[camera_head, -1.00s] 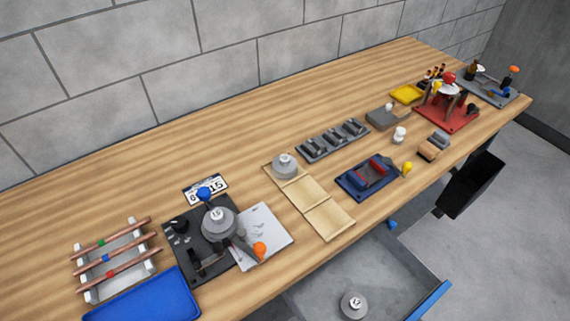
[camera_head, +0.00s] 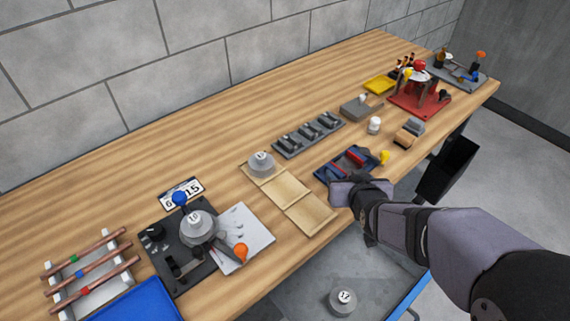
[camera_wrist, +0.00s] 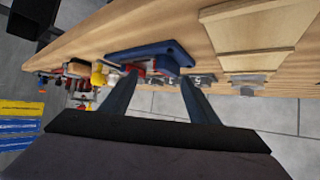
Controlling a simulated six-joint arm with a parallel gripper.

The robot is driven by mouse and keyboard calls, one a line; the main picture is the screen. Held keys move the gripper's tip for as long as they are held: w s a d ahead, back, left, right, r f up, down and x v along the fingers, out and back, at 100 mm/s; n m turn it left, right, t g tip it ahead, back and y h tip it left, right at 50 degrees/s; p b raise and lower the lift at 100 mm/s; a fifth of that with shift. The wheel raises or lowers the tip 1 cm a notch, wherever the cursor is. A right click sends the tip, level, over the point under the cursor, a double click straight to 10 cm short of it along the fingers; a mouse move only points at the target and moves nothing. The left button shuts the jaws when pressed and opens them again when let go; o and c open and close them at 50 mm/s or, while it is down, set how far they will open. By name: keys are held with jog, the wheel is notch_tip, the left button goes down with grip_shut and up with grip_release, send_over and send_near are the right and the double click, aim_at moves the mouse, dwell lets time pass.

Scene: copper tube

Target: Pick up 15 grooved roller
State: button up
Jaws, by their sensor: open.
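A grey round roller (camera_head: 261,162) sits on the far section of a wooden three-part tray; no number is readable on it. Another grey roller (camera_head: 196,224) is mounted on a dark fixture (camera_head: 165,238), with a small number too blurred to read surely. A third roller (camera_head: 343,297) lies in the open drawer, its marking also unclear.
The wooden tray (camera_head: 311,214) and blue vise (camera_head: 334,171) lie near the front edge. The open grey drawer (camera_head: 300,293) is below it. A blue tray (camera_head: 138,303) and rack of copper tubes (camera_head: 66,301) stand left. The back strip of table is clear.

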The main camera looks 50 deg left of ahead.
jog(key=s+a, duration=0.2)
jog(key=a, duration=0.1)
jog(key=s+a+n+y, duration=0.1)
jog(key=s+a, duration=0.1)
jog(key=a, duration=0.1)
jog(key=s+a+y, duration=0.1)
jog(key=s+a, duration=0.1)
jog(key=a, duration=0.1)
jog(key=shift+s+f+n+g, duration=0.2)
jog(key=shift+s+n+g, duration=0.2)
jog(key=n+g+y, duration=0.1)
jog(key=y, duration=0.1)
send_near(263, 163)
jog(key=x, duration=0.4)
jog(key=shift+a, duration=0.15)
jog(key=shift+h, duration=0.3)
jog(key=shift+p+x, duration=1.4)
jog(key=shift+x, duration=2.25)
jog(key=shift+r, duration=0.15)
jog(key=c, duration=1)
notch_tip(263, 163, up, 10)
jog(key=shift+b, duration=1.1)
